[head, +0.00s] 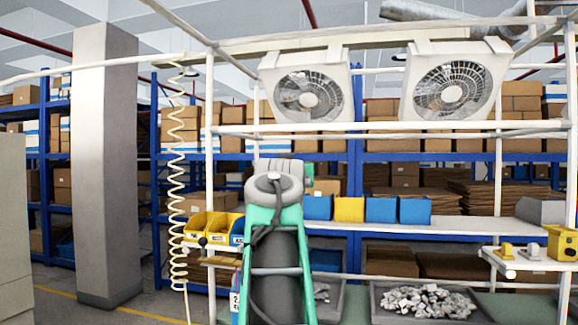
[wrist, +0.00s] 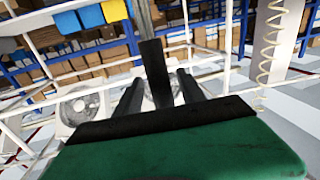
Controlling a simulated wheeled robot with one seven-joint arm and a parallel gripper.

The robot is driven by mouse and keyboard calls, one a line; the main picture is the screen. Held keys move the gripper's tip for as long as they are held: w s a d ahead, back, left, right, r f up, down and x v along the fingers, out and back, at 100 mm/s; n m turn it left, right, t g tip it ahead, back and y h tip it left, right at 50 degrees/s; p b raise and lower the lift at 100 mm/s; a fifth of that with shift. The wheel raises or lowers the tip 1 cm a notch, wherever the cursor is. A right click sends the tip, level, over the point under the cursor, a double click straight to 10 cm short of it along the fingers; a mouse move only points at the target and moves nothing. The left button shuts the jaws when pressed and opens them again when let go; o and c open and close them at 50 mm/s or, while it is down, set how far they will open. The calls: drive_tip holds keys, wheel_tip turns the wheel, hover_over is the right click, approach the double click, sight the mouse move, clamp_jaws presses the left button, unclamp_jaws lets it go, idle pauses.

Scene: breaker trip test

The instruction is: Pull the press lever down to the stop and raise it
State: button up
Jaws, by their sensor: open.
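My gripper (wrist: 160,75) shows in the wrist view as dark fingers beyond a green body, spread apart. A dark upright bar stands between the fingers; I cannot tell whether it is part of the gripper. No held object can be made out. In the head view my green and grey arm fills the lower middle, and I cannot make out the gripper's fingers there. I cannot clearly identify a press lever in either view. Small yellow devices (head: 505,251) and a larger yellow unit (head: 562,243) stand on a white shelf at the right, apart from my arm.
Yellow and blue bins (head: 350,209) line the bench's back. A tray (head: 379,311) of grey rubble sits lower right. Two fans (head: 308,100) hang from the white frame (head: 400,127). A coiled hose (head: 176,190) hangs left, near a pillar (head: 106,160). Stocked shelves stand behind.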

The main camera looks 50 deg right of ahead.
drive_tip(key=shift+p+x, duration=0.35)
drive_tip(key=shift+x, duration=0.9)
clamp_jaws()
drive_tip(key=shift+a, duration=0.1)
idle(0.3)
